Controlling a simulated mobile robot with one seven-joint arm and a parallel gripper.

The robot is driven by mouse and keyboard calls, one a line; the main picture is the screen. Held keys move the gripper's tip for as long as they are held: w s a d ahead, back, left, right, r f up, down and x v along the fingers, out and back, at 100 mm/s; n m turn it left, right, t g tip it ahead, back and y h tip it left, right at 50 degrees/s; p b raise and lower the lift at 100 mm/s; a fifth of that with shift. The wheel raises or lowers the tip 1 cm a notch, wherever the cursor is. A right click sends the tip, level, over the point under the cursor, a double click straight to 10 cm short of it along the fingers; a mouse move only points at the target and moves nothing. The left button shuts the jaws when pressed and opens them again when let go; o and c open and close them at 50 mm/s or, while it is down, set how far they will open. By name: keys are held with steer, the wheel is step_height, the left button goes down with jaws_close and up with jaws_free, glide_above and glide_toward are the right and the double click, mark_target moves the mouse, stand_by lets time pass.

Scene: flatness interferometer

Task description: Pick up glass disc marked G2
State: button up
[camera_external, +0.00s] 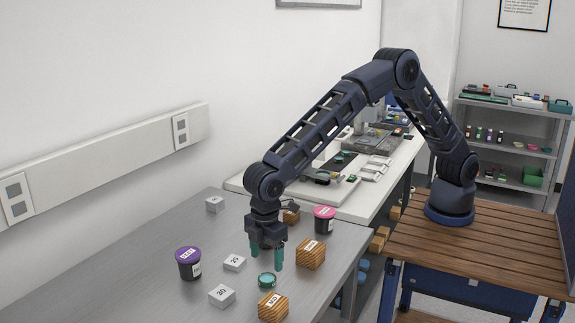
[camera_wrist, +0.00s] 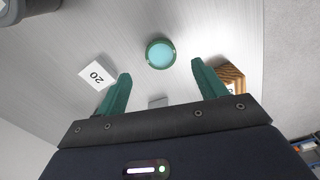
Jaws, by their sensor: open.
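A small round teal glass disc with a darker green rim (camera_external: 267,280) lies flat on the grey table. It also shows in the wrist view (camera_wrist: 160,54), just beyond the fingertips and about midway between them. No G2 mark can be read on it. My gripper (camera_external: 266,263) points down with its two green fingers apart and empty, above the disc and close to it. In the wrist view my gripper (camera_wrist: 161,71) has one finger on each side, with the disc not between them.
White block 20 (camera_external: 234,263) and white block 30 (camera_external: 222,296) stand left of the disc. Striped wooden blocks stand at its right (camera_external: 311,254) and front (camera_external: 273,307). A purple-lidded jar (camera_external: 189,263) and a pink-lidded jar (camera_external: 325,220) stand farther off. The table's right edge is near.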

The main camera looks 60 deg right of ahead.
mark_target(267, 278)
steer(key=shift+a+f, duration=0.1)
steer(key=shift+f, duration=2.95)
steer(key=c, duration=1.1)
